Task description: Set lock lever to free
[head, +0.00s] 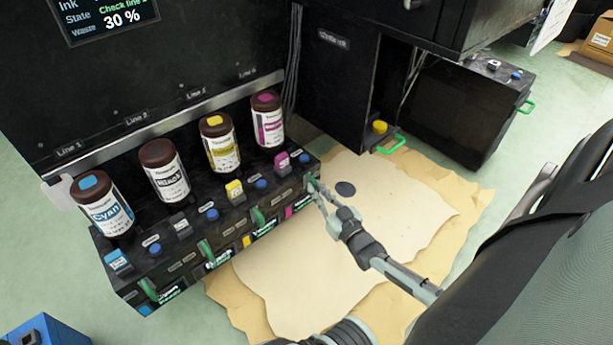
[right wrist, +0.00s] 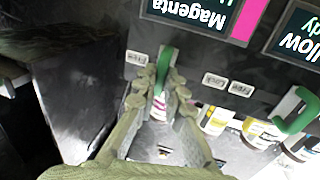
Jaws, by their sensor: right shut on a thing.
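The magenta line's green lever (head: 312,184) is at the right end of the black ink unit's front. In the right wrist view the lever (right wrist: 165,65) hangs between a "Free" label (right wrist: 138,57) and a "Lock" label (right wrist: 213,81), with its lower part between the fingers. My right gripper (head: 317,193) is shut on this lever; its fingers (right wrist: 163,95) also show in the right wrist view. The lever's exact setting is unclear because the fingers cover part of it. My left gripper is not in view.
Similar green levers for yellow (head: 258,217), black (head: 207,251) and cyan (head: 149,290) line the front. Cyan (head: 104,205), black (head: 165,170), yellow (head: 220,143) and magenta (head: 268,119) bottles stand behind. Beige sheeting (head: 300,275) covers the floor. An open cabinet door (head: 340,85) stands at the back.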

